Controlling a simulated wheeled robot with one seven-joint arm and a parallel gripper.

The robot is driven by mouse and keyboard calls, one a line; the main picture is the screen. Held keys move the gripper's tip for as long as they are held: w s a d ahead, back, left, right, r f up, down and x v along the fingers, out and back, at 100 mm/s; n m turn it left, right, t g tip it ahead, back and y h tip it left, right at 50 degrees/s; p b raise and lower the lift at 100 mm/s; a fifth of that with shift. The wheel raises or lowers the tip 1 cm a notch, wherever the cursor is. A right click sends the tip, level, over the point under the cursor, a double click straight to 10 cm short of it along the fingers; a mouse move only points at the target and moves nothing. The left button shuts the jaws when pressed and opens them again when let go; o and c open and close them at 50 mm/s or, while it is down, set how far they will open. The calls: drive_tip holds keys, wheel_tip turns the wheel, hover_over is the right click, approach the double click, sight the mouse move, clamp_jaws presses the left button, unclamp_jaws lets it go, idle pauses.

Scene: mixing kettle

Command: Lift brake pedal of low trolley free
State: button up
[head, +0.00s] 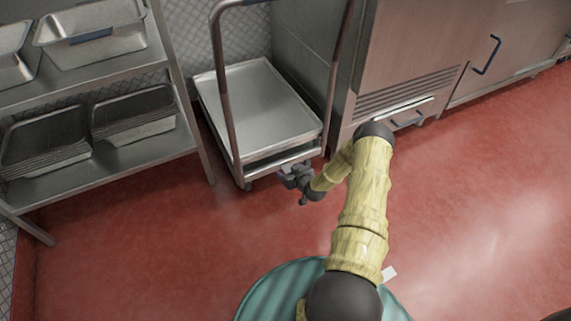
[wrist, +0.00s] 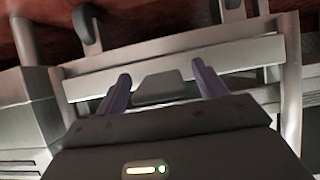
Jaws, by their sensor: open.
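The low trolley (head: 262,108) stands against the wall in the head view, with a flat metal deck and a tall tube handle. My gripper (head: 286,172) is at the trolley's front lower edge. In the wrist view my gripper (wrist: 162,84) is open, with a purplish finger on each side. A grey tapered plate, which looks like the brake pedal (wrist: 163,88), lies between the fingers in that picture, in front of a trolley frame bar (wrist: 100,88). I cannot tell whether a finger touches it. In the head view the pedal is hidden or too small to make out.
A metal shelf (head: 100,68) with steel pans stands left of the trolley. A steel cabinet (head: 400,65) with a handled front stands close on its right. Dark casters (wrist: 88,28) show in the wrist view. The red floor (head: 150,245) in front is clear.

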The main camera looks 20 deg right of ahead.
drive_tip(key=p+v, duration=0.4)
drive_tip(key=v, duration=0.2)
drive_tip(key=shift+p, duration=0.3)
drive_tip(key=shift+s+r, duration=0.1)
drive_tip(key=shift+r, duration=0.05)
